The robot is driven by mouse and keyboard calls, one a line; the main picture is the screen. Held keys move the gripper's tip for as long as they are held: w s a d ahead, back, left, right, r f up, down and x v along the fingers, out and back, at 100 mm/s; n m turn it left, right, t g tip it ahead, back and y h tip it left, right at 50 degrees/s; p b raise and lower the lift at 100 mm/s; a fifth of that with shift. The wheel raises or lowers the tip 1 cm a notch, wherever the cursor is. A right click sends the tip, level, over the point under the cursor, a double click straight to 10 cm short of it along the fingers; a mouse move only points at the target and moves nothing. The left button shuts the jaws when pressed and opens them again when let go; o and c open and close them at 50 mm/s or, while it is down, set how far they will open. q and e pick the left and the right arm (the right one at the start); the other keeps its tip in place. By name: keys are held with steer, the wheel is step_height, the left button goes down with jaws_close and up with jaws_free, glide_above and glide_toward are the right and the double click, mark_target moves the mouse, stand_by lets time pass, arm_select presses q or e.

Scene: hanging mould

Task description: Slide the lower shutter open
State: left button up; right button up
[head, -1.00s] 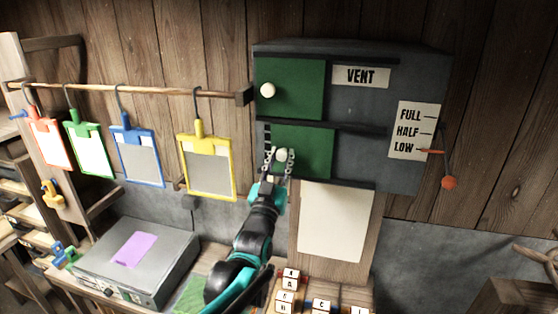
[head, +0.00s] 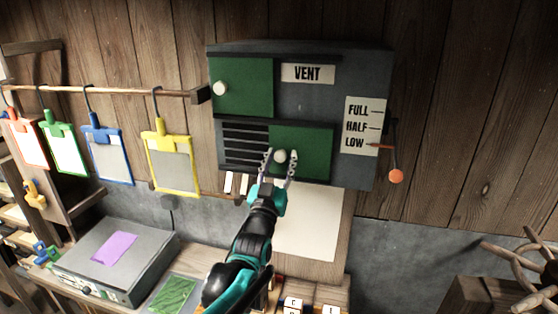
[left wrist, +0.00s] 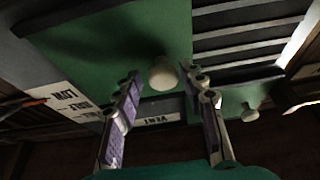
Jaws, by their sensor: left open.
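The lower shutter (head: 313,152) is a green panel on the grey vent box (head: 358,70). It stands toward the right of its opening, with dark louvre slats (head: 243,143) bare on its left. Its pale round knob (head: 280,156) also shows in the left wrist view (left wrist: 163,75). My left gripper (head: 280,161) is open, with one finger on each side of the knob. In the left wrist view the fingers (left wrist: 167,88) flank the knob with visible gaps; contact is hard to tell. My right gripper is not in view.
The green upper shutter (head: 247,88) covers the upper left of the box. A lever with an orange ball (head: 396,176) points near LOW. Clipboards, including a yellow one (head: 171,160), hang from a rail at left. A grey device (head: 117,255) stands below.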

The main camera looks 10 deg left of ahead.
arm_select(q)
steer(key=shift+d, duration=0.2)
steer(key=shift+s+a+f, duration=0.2)
steer(key=shift+s, duration=0.2)
steer(key=d+v, duration=0.1)
steer(key=v, duration=1)
steer(key=shift+s+a, duration=0.15)
steer(key=shift+a, duration=0.1)
step_height(320, 180, down, 15)
steer(key=s+a+g+b, duration=0.1)
steer(key=g+b, duration=0.3)
steer(key=b, duration=0.5)
steer(key=s+a+f+g+b, duration=0.1)
steer(key=s+f+g+b, duration=0.3)
steer(key=f, duration=0.8)
steer(key=s+a+f+g+y+b, duration=0.1)
steer(key=s+a+f+g+b, duration=0.1)
steer(key=s+f+b, duration=0.6)
steer(key=s+a+f+n+g+y+b, duration=0.1)
steer(key=s+f+g+b, duration=0.4)
steer(key=f, duration=1.3)
steer(key=shift+s+a+f+g+b, duration=0.2)
steer(key=shift+s+f+g+b, duration=0.1)
steer(key=shift+s+b, duration=0.75)
